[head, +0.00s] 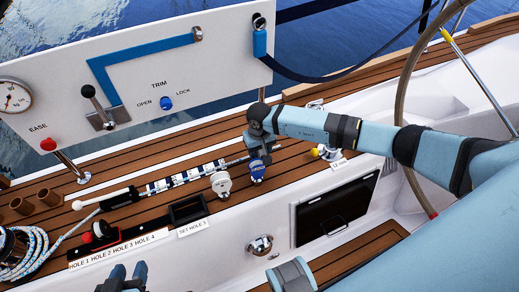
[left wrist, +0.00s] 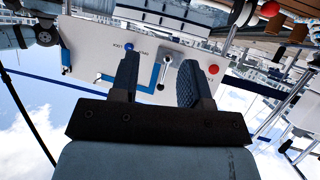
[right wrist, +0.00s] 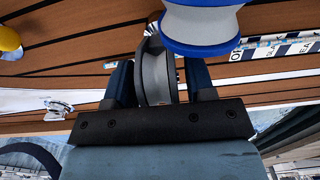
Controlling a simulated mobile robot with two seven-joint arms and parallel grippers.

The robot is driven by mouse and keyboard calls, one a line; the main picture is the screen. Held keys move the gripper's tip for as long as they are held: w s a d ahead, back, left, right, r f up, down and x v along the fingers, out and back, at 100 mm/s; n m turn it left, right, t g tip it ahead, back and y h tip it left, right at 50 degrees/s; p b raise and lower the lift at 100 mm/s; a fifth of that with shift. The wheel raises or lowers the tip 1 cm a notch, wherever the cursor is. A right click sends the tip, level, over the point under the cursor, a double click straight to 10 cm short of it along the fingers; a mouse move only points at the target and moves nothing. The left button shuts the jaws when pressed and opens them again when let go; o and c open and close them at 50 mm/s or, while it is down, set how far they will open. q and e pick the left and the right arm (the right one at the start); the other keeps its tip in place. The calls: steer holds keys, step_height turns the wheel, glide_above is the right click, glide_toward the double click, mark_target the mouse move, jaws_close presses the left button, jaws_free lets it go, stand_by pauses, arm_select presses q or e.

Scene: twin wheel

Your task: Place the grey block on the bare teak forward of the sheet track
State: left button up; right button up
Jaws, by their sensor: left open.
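The grey block (right wrist: 155,75) stands between the fingers of my right gripper (right wrist: 160,85) in the right wrist view and fills most of the gap. My right gripper (head: 258,155) is low over the teak, just right of the sheet track end in the head view, where it hides most of the block. The sheet track (head: 185,179) is a black-and-white striped strip along the teak deck (head: 130,165). My left gripper (head: 125,278) is open and empty at the bottom edge of the head view; its fingers (left wrist: 160,75) show apart in the left wrist view.
A blue-and-white spool (right wrist: 200,22) stands close to the right gripper. A white round fitting (head: 221,185) sits by the track. A yellow-capped fitting (head: 318,152) is to the right. The white panel (head: 190,75) rises behind. Bare teak shows between panel and track.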

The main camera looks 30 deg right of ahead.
arm_select(q)
steer(key=shift+r, duration=0.1)
arm_select(e)
steer(key=shift+o, duration=0.2)
steer(key=shift+r+p, duration=0.5)
step_height(320, 180, up, 12)
steer(key=shift+f+p, duration=0.2)
steer(key=shift+p, duration=0.5)
arm_select(q)
steer(key=shift+a+r, duration=0.1)
steer(key=shift+a, duration=0.15)
steer(key=shift+s+d, duration=0.1)
steer(key=shift+s, duration=0.05)
arm_select(e)
steer(key=shift+s, duration=0.1)
